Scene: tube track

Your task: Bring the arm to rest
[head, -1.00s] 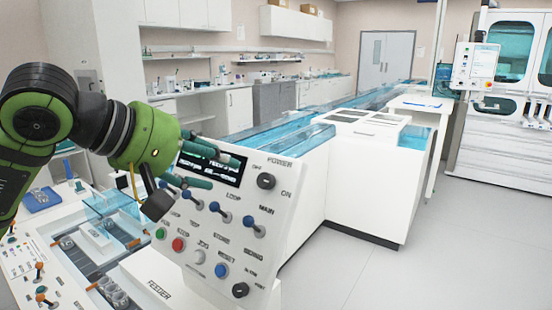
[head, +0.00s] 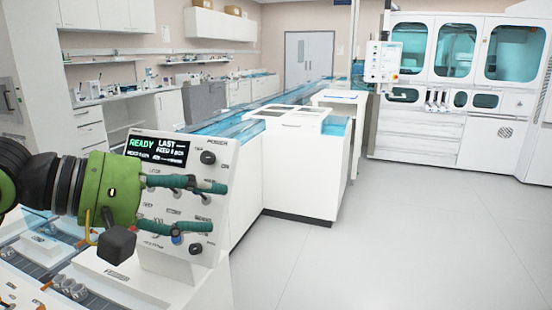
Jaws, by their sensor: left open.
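My left arm comes in from the left edge of the head view, with a green wrist and dark joints. My left gripper (head: 212,207) is open and empty, its two teal fingers apart and pointing right. It hangs in front of the white control panel (head: 208,254) and hides several of its knobs and switches. The panel's screen (head: 157,150) reads READY and LAST. I cannot tell whether the fingers touch the panel. My right gripper is not in view.
A white bench with a blue-covered track (head: 240,125) runs back toward grey double doors (head: 308,57). A large white machine (head: 455,95) stands at the right. Small clear vessels (head: 70,287) sit at the lower left. The grey floor (head: 400,230) on the right is clear.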

